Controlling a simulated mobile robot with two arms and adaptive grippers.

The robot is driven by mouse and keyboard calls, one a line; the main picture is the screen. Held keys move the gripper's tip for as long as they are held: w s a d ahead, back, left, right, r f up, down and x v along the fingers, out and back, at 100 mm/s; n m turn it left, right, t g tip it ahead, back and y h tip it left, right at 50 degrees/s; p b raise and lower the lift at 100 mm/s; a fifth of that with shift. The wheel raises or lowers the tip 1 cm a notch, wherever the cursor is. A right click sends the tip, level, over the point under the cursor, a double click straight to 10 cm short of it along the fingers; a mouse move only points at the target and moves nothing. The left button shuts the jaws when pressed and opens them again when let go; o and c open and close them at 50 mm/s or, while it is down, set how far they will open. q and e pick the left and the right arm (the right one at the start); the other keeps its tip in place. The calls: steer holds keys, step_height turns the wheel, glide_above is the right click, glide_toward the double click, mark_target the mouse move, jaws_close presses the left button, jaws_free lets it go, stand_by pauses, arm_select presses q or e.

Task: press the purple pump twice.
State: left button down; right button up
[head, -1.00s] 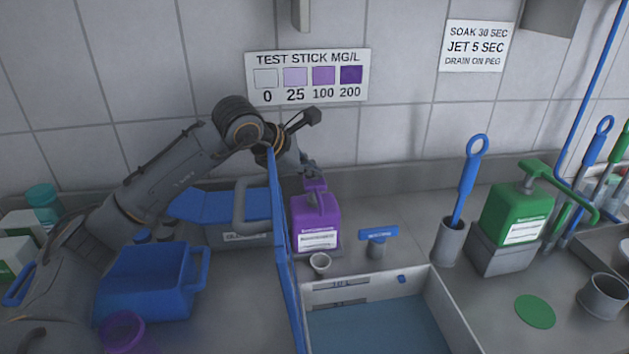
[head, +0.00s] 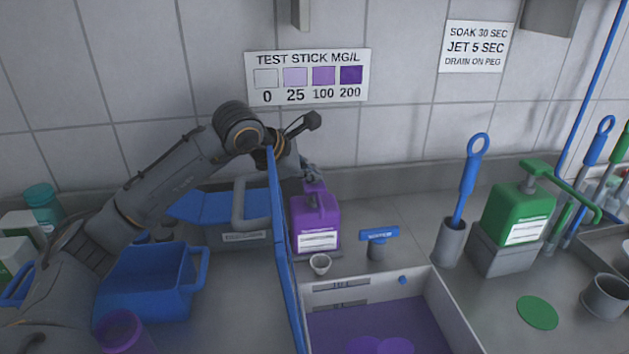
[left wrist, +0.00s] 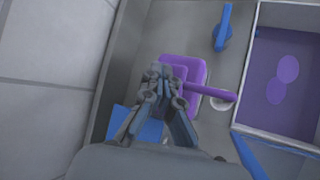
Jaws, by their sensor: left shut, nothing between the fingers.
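The purple pump bottle (head: 318,222) stands upright on the counter behind the basin, with a white label on its front. In the left wrist view its purple spout (left wrist: 215,93) points right, over a small pale cup. My left gripper (head: 312,180) is shut and empty, with its fingertips right on top of the pump head and seemingly touching it. In the left wrist view the shut fingers (left wrist: 176,78) cover part of the bottle top. My right gripper is in neither view.
The basin (head: 440,305) holds purple liquid with two lighter round patches. A tall blue panel (head: 284,250) stands just left of the pump. A small cup (head: 320,264) sits in front of it. A green pump bottle (head: 517,212) stands at the right.

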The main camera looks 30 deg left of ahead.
mark_target(312, 185)
arm_select(q)
steer(key=shift+f, duration=0.35)
steer(key=shift+r, duration=0.1)
steer(key=shift+r+p, duration=0.85)
steer(key=shift+r, duration=0.45)
steer(key=shift+w+r, duration=0.1)
steer(key=shift+r, duration=0.3)
step_height(312, 185, up, 4)
steer(key=p, duration=0.3)
steer(key=shift+r, duration=0.15)
stand_by(1.1)
